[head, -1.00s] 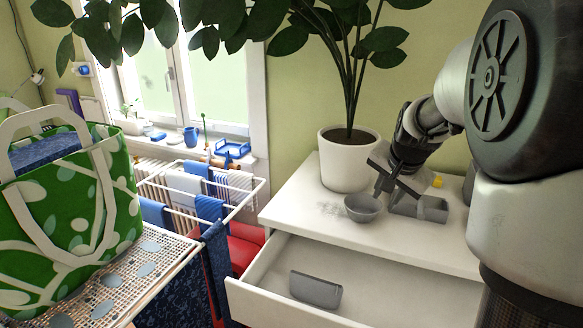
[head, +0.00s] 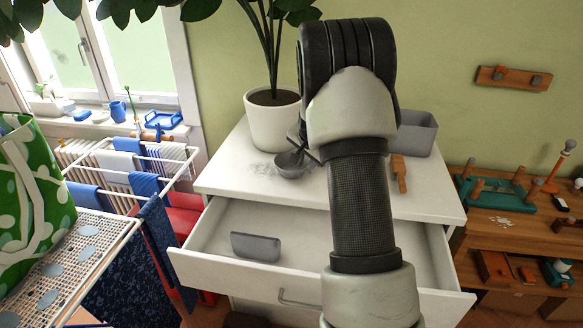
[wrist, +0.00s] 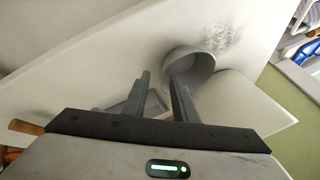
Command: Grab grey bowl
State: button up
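The grey bowl (head: 289,168) stands upright on the white dresser top, in front of the potted plant. It also shows in the wrist view (wrist: 205,66), right of centre. My gripper (wrist: 158,74) is open, with its two fingers apart. In the wrist view the right finger overlaps the bowl's near side and the left finger lies outside the rim; whether either touches the bowl I cannot tell. In the head view my gripper (head: 306,150) is at the bowl's right side, partly hidden behind my arm.
A white plant pot (head: 272,122) stands just behind the bowl. A grey box (head: 417,136) and a wooden piece (head: 399,176) are to the right on the dresser. The open drawer (head: 215,262) below holds a grey item (head: 256,247). A drying rack (head: 150,165) stands left.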

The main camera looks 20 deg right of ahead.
aim_at(304, 168)
jog(key=shift+w+r+p+x, duration=0.1)
jog(key=shift+w+p+x, duration=0.05)
jog(key=shift+x, duration=0.9)
jog(key=shift+w+r+p+x, duration=0.1)
jog(key=shift+w+p+x, duration=0.1)
jog(key=shift+x, duration=0.85)
jog(key=shift+w+r+p+x, duration=0.1)
jog(key=shift+w+p+x, duration=0.05)
jog(key=shift+x, duration=0.9)
grip_shut()
